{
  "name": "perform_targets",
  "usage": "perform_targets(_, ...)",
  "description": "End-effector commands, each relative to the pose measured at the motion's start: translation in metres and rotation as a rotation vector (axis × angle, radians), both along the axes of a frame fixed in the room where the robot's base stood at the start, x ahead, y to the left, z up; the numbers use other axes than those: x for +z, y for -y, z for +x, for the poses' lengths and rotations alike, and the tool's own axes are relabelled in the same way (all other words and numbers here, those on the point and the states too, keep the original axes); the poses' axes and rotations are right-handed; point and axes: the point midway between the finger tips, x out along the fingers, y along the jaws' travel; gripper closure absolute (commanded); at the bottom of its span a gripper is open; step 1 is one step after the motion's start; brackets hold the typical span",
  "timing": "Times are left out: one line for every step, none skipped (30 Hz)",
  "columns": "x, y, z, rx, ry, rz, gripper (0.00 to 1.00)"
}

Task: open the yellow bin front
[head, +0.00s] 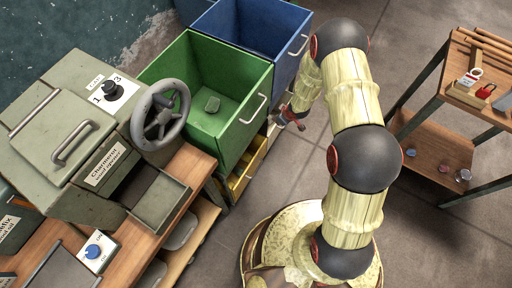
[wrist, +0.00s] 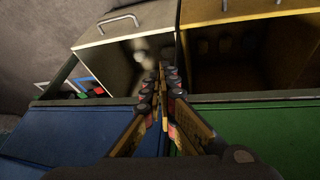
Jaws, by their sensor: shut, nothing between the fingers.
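The yellow bin (head: 250,168) is low in the stack, under the green bin (head: 232,90), and partly hidden by it in the head view. Its front stands out from the stack, with a gap showing behind its top edge. In the wrist view the yellow front (wrist: 228,17) is at upper right, with a handle near the top edge and a dark interior below it. My gripper (wrist: 162,72) is shut and empty, its fingertips near the border between the yellow bin and a pale bin. In the head view my gripper (head: 292,117) is right of the bins, partly hidden.
The pale bin (wrist: 120,45) is open in the wrist view. A machine with a handwheel (head: 160,115) is at left, a wooden shelf (head: 440,145) at right. Floor between is clear.

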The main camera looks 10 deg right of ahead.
Motion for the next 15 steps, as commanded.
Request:
perform_targets(-0.034,-0.009,-0.016,0.031,-0.019,0.029,1.00)
perform_targets(-0.049,-0.015,-0.022,0.052,-0.022,0.047,1.00)
perform_targets(-0.067,-0.024,-0.030,0.077,-0.022,0.074,1.00)
perform_targets(-0.079,-0.031,-0.035,0.095,-0.020,0.095,1.00)
perform_targets(-0.089,-0.038,-0.040,0.115,-0.013,0.118,1.00)
perform_targets(-0.099,-0.048,-0.045,0.141,-0.001,0.151,1.00)
perform_targets(-0.105,-0.055,-0.047,0.158,0.011,0.176,1.00)
perform_targets(-0.109,-0.063,-0.050,0.176,0.024,0.202,1.00)
perform_targets(-0.112,-0.071,-0.050,0.194,0.041,0.230,1.00)
perform_targets(-0.114,-0.076,-0.052,0.206,0.050,0.248,1.00)
perform_targets(-0.114,-0.080,-0.052,0.216,0.059,0.262,1.00)
perform_targets(-0.115,-0.084,-0.053,0.225,0.068,0.276,1.00)
perform_targets(-0.115,-0.087,-0.053,0.230,0.073,0.285,1.00)
perform_targets(-0.116,-0.089,-0.053,0.234,0.076,0.290,1.00)
perform_targets(-0.117,-0.090,-0.053,0.237,0.078,0.295,1.00)
